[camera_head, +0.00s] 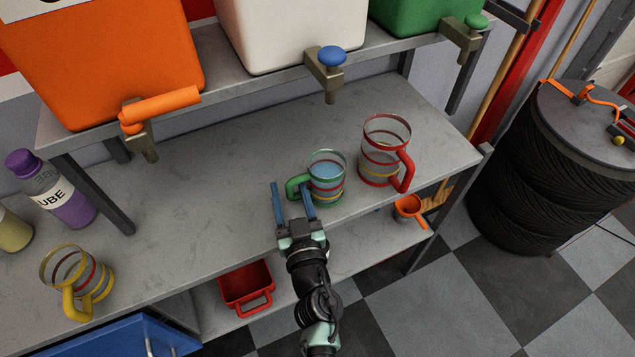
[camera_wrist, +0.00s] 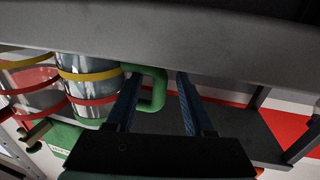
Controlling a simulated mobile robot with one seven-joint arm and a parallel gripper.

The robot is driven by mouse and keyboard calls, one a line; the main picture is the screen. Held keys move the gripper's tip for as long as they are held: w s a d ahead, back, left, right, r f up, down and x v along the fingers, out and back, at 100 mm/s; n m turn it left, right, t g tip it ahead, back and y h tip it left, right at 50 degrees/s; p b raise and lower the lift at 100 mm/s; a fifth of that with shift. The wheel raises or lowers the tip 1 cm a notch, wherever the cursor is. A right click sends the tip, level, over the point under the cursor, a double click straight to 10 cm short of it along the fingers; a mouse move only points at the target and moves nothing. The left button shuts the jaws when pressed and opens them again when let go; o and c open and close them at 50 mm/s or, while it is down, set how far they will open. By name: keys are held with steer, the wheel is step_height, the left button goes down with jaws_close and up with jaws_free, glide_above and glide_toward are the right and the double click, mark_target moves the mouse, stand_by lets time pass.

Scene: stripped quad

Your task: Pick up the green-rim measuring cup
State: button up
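The green-rim measuring cup (camera_head: 327,172) stands upright on the grey shelf, clear with coloured bands and a green handle on its left. It looks bluish inside; I cannot tell whether that is liquid. My gripper (camera_head: 291,190) is open at the shelf's front, its two blue fingers pointing at the handle. In the wrist view, the green handle (camera_wrist: 158,92) shows between the spread fingers of my gripper (camera_wrist: 157,78), and the cup body (camera_wrist: 90,78) is left of them. The handle does not look clamped. The near finger hides a little of the handle in the head view.
A red-rim cup (camera_head: 379,152) stands close on the cup's right. A yellow-rim cup (camera_head: 77,280) is at the far left. Dispensers with taps, including a blue-knobbed one (camera_head: 330,62), overhang from the upper shelf (camera_head: 225,85).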

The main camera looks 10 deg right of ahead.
jaws_close()
stand_by(1.2)
